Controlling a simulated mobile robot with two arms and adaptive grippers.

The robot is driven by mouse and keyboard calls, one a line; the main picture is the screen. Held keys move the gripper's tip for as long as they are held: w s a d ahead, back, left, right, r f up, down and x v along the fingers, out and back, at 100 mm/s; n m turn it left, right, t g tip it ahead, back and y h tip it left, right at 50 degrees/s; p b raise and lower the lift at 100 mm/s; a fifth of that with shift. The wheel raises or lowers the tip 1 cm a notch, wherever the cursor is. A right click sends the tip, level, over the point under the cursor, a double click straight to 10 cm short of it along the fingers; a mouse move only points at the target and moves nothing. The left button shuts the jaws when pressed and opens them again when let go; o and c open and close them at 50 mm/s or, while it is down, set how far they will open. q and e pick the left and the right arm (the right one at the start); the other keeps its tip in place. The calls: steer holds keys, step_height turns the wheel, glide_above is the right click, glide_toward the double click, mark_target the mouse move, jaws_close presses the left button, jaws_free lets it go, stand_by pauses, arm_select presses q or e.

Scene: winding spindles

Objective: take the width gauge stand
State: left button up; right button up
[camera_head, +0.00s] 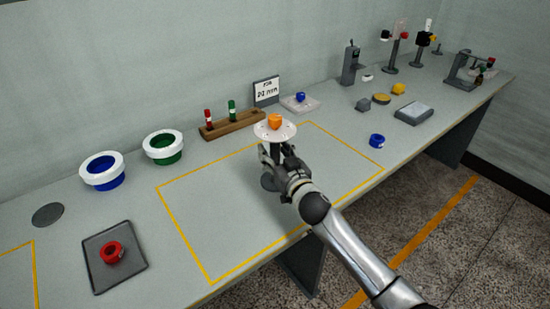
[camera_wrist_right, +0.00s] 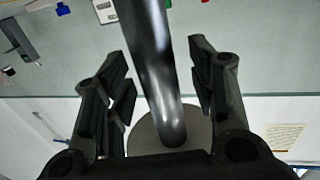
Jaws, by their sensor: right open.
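The stand in front of me, which I take for the width gauge stand, has a white round top (camera_head: 275,131), a dark post and a dark round base (camera_head: 269,183). It stands upright inside the yellow-lined area, and an orange piece (camera_head: 275,120) sits on its top. My right gripper (camera_head: 277,158) is at the post, below the top. In the right wrist view, the dark post (camera_wrist_right: 148,45) runs between the open fingers of the gripper (camera_wrist_right: 162,65), with a gap beside it on both sides. Part of the post is hidden by the gripper in the head view. My left gripper is not in view.
A wooden rack (camera_head: 232,124) with red and green pieces stands behind, near a sign (camera_head: 266,90) and a white tray (camera_head: 311,106). A blue ring (camera_head: 377,140) lies right. Two collared rings and a dark tray (camera_head: 130,270) are left. The yellow-lined area's left part is bare.

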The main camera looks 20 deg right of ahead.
jaws_close()
steer(key=shift+r, duration=0.1)
steer(key=shift+r, duration=0.1)
stand_by(0.3)
